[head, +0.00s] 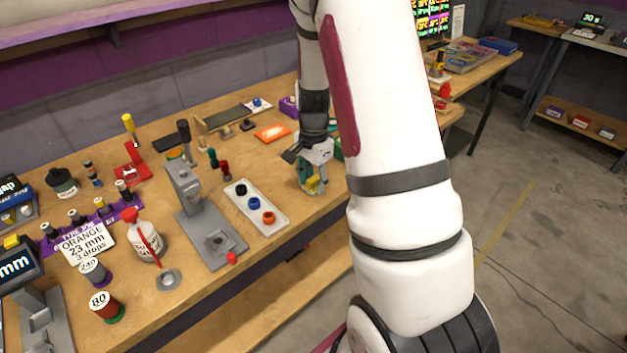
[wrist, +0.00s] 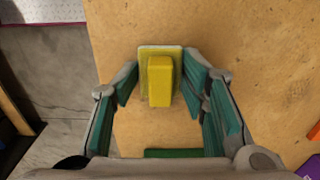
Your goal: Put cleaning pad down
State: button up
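The cleaning pad (wrist: 160,80) is a yellow block on a wider, pale-edged base. In the wrist view it appears to rest on the wooden bench top, between my fingers. My gripper (wrist: 160,82) has teal finger pads standing apart on either side of it. A gap shows between the left finger and the yellow block; the right finger is very close to it. In the head view my gripper (head: 313,186) points down over the bench near its front edge, with the yellow pad partly hidden between the fingers.
The workbench (head: 300,222) has a white tray (head: 278,222) with coloured pucks left of my gripper. A grey press (head: 205,215) stands further left. An orange card (head: 272,132) lies behind. A green object (wrist: 175,153) lies close to my gripper. The bench's edge is close by.

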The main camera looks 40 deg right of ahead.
aim_at(313, 178)
jog(key=shift+o, duration=0.4)
jog(key=shift+f, duration=0.6)
jog(key=shift+r, duration=0.15)
notch_tip(313, 178, up, 13)
jog(key=p, duration=0.1)
jog(key=s+a+r+n+t, duration=0.2)
jog(key=s+a+r+n, duration=0.6)
jog(key=a+r, duration=0.35)
jog(key=s+a+r+n, duration=0.1)
jog(key=s+a+n, duration=0.3)
jog(key=s, duration=0.3)
jog(key=s+a+n+t, duration=0.1)
jog(key=s+a+n, duration=0.3)
jog(key=s, duration=0.3)
jog(key=shift+s+r+n, duration=0.2)
jog(key=shift+r+n, duration=0.2)
jog(key=shift+n, duration=0.4)
jog(key=shift+a+r, duration=0.1)
